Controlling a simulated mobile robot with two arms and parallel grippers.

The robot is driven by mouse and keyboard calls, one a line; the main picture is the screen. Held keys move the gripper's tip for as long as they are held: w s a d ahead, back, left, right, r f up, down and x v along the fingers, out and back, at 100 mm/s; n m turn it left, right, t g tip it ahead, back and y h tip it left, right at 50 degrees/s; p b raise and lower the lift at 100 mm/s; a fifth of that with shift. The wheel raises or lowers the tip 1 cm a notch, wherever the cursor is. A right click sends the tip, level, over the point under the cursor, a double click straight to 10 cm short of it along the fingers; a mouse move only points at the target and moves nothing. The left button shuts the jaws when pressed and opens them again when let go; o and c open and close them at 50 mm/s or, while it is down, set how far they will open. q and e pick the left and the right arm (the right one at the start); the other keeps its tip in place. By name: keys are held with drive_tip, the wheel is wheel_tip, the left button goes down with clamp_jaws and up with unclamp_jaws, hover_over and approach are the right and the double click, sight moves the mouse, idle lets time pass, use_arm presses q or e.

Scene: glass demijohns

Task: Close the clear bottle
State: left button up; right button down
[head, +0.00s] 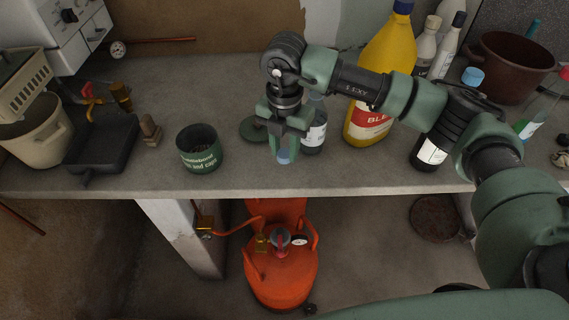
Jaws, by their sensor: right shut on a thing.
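My right gripper (284,152) reaches in from the right and points down near the table's front edge. It is shut on a small blue thing (283,157), perhaps a cap, mostly hidden between the fingers. Just right of and behind it stands an upright greyish bottle (315,132) with a white label; its top is largely hidden by my arm, so I cannot tell whether it is open. A see-through bottle (530,122) with greenish contents and a red top stands at the far right. My left gripper is not in view.
A yellow bottle (382,75) and a dark blue-capped bottle (431,151) stand right. An orange gas cylinder (280,270) stands below.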

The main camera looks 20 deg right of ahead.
sight(284, 153)
wheel_tip(284, 153, up, 14)
drive_tip(key=b, duration=0.2)
drive_tip(key=shift+f, duration=0.25)
